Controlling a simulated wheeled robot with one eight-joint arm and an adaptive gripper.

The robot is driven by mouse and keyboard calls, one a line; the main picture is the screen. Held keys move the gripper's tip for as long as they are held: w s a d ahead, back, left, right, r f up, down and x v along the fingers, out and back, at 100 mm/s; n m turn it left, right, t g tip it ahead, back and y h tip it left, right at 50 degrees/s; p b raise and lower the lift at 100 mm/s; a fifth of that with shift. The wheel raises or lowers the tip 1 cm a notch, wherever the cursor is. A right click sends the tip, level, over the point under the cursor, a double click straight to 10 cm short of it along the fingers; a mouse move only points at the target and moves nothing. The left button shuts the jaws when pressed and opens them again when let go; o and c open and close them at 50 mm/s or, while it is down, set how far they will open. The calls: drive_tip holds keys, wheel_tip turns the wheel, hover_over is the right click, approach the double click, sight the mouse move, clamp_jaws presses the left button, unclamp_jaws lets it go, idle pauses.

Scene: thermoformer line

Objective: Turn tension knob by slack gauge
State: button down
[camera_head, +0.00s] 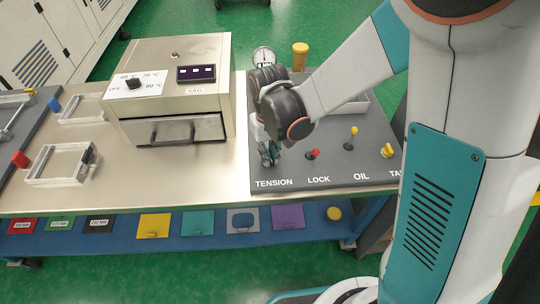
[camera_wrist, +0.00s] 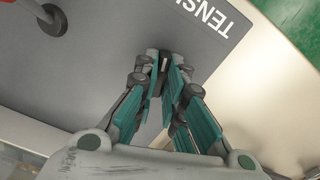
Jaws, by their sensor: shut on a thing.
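My gripper (camera_head: 268,158) points down at the front left of the grey control panel (camera_head: 330,178), just behind the TENSION label. In the wrist view my gripper (camera_wrist: 164,70) is shut on the small dark tension knob (camera_wrist: 164,60), of which only a little shows between the fingertips. In the head view the fingers hide the knob. The slack gauge (camera_head: 263,56) is a round white dial at the panel's back left, partly behind my arm; its needle is too small to read.
To the right on the panel stand a red-tipped LOCK lever (camera_head: 313,154), a yellow-tipped OIL lever (camera_head: 351,140) and a yellow knob (camera_head: 387,151). A yellow-topped post (camera_head: 300,55) stands at the back. A beige heater box (camera_head: 180,90) is close on the left.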

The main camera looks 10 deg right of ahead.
drive_tip(key=shift+m, duration=1.4)
drive_tip(key=shift+m+b, duration=0.4)
drive_tip(key=shift+m, duration=1)
drive_tip(key=shift+m, duration=0.4)
drive_tip(key=c, duration=1.6)
unclamp_jaws()
